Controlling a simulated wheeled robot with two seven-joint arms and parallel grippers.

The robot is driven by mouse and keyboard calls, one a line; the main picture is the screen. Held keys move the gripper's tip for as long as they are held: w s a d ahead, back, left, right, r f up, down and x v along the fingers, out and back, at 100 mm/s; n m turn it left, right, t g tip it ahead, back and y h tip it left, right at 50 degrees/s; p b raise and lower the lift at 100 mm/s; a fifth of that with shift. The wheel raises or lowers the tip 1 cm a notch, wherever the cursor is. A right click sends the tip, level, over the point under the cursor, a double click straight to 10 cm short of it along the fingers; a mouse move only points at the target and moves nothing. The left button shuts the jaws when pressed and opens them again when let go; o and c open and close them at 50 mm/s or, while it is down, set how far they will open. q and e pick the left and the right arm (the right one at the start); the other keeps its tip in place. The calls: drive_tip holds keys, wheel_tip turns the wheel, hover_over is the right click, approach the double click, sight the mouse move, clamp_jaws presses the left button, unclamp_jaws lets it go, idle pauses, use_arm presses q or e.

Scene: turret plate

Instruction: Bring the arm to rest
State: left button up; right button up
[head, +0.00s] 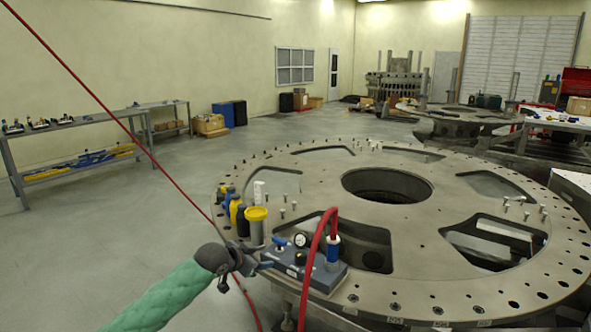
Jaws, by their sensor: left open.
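My left arm, in a green sleeve (165,297), comes in from the lower left of the head view. Its dark gripper (256,260) is open at the left front edge of the large turret plate (420,250). The gripper is close to a blue-grey box (318,272) with a gauge and a thick red hose. I cannot tell whether the gripper touches the box. I see nothing held between the fingers. My right gripper is not in view.
A yellow-topped cylinder (257,226) and several small bottles stand on the plate's left rim, just behind the gripper. A thin red line (110,115) runs diagonally from the upper left toward the gripper. The floor (110,235) to the left is clear up to the shelf (85,150).

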use_arm(q)
drive_tip(key=a+f+n+y, duration=0.3)
drive_tip(key=a+f+y, duration=0.3)
drive_tip(key=f, duration=0.5)
drive_tip(key=s+a+f+n+g, duration=0.1)
drive_tip(key=s+a+f, duration=0.1)
drive_tip(key=s+f, duration=0.65)
drive_tip(key=s+a+f+n+g, duration=0.15)
drive_tip(key=s+f, duration=0.25)
drive_tip(key=f, duration=0.9)
drive_tip(key=s+f+n+g, duration=0.2)
drive_tip(key=s+f+g, duration=0.1)
drive_tip(key=s+f, duration=1.4)
drive_tip(key=s+d+f+g, duration=0.1)
drive_tip(key=s+f, duration=0.3)
drive_tip(key=s, duration=0.9)
drive_tip(key=s+d+f+g, duration=0.2)
drive_tip(key=s+f, duration=0.3)
drive_tip(key=s, duration=0.8)
drive_tip(key=shift+s+d+f, duration=0.2)
drive_tip(key=shift+s, duration=0.15)
drive_tip(key=shift+n, duration=0.25)
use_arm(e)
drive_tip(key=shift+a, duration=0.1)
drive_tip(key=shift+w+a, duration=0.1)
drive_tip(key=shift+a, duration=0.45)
